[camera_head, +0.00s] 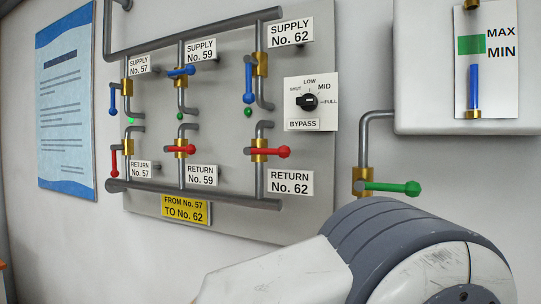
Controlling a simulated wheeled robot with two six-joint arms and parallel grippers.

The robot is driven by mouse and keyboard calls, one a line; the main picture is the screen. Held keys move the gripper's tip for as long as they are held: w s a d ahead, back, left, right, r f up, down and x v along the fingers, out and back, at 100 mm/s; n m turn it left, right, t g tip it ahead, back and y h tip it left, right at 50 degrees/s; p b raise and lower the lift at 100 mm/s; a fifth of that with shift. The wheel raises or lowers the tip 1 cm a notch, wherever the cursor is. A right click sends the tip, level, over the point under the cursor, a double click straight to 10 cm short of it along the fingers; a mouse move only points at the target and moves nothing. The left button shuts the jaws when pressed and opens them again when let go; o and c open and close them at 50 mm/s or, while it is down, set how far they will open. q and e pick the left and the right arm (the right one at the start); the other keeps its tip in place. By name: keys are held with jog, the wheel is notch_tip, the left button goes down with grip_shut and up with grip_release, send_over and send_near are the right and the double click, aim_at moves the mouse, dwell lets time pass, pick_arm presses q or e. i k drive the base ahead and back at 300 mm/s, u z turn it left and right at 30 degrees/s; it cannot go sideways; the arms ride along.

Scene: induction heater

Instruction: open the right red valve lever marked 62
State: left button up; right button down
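The red valve lever of line 62 (270,152) is the rightmost red lever on the grey pipe panel. It sits on a brass valve body (259,155) and points right, roughly level, across the vertical pipe. The label RETURN No. 62 (290,182) is below it to the right. Nothing touches the lever. Neither gripper shows. A white and dark grey link of my arm fills the bottom right and hides the wall behind it.
The red lever of line 59 (181,149) also points sideways; the red lever of line 57 (114,163) hangs down. The blue lever of line 62 (248,85) hangs above. A bypass knob (309,102) and green lever (393,187) are to the right.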

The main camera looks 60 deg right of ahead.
aim_at(284, 151)
jog(key=z, duration=3.35)
jog(key=k, duration=1.05)
jog(key=u, duration=1.85)
jog(key=i, duration=0.45)
